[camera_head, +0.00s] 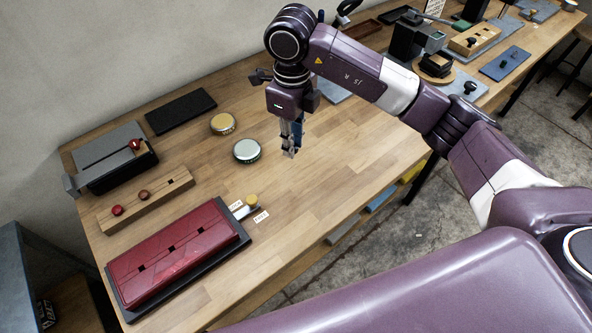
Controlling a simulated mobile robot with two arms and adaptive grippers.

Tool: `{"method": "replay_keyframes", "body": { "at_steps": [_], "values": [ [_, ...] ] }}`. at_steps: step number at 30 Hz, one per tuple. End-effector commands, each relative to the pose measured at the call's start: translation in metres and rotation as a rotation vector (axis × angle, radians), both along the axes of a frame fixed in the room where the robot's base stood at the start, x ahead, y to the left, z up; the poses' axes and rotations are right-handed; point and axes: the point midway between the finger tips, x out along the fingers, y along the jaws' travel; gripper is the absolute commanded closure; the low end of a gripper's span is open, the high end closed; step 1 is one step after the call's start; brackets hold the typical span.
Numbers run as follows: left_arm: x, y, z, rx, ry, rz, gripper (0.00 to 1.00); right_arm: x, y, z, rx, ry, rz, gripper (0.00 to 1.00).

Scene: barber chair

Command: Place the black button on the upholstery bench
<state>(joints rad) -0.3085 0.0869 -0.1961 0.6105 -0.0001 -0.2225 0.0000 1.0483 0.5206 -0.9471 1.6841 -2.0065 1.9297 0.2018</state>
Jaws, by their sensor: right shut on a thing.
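My right gripper (290,150) comes in from the right over the wooden bench (330,180), fingers pointing down. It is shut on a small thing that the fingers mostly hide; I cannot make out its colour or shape. No black button shows clearly elsewhere. A wooden strip (155,198) at the left holds a red button (117,210) and a brown button (144,194), with a dark slot at its right. A red upholstered pad (180,250) with dark slots lies on a black base in front. My left gripper is not in view.
A silver-lidded tin (247,150) stands just left of my gripper, a yellow-lidded tin (223,123) behind it. The bench centre is clear.

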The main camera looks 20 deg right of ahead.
Motion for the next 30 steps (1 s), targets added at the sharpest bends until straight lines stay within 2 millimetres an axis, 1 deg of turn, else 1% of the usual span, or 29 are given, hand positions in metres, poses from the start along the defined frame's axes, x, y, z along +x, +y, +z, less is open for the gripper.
{"method": "replay_keyframes", "body": {
  "at_steps": [1, 3, 6, 9, 12, 16, 22, 25, 30],
  "values": [
    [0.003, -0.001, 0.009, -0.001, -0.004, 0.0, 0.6, -0.002, -0.001, -0.012, -0.002, 0.008, -0.002, 0.94],
    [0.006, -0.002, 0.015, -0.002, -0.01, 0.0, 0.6, -0.002, -0.001, -0.03, -0.002, 0.008, -0.002, 0.94],
    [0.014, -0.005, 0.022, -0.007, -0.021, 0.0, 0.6, -0.001, -0.001, -0.054, -0.001, 0.006, -0.002, 0.94],
    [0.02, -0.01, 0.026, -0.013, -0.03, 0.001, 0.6, -0.001, -0.001, -0.072, -0.002, 0.004, -0.001, 0.94],
    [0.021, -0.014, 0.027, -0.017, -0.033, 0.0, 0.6, 0.0, -0.001, -0.082, -0.001, 0.001, 0.0, 0.94],
    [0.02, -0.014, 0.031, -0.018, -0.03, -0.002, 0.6, 0.0, -0.001, -0.093, -0.002, 0.002, -0.001, 0.94],
    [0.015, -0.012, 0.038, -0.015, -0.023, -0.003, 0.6, -0.001, -0.001, -0.122, -0.001, 0.003, -0.002, 0.94],
    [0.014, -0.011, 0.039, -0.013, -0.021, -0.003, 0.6, 0.001, -0.001, -0.128, -0.001, -0.001, 0.0, 0.94],
    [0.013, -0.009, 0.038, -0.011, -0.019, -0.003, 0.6, 0.001, -0.001, -0.128, -0.001, -0.002, 0.001, 0.94]
  ]
}}
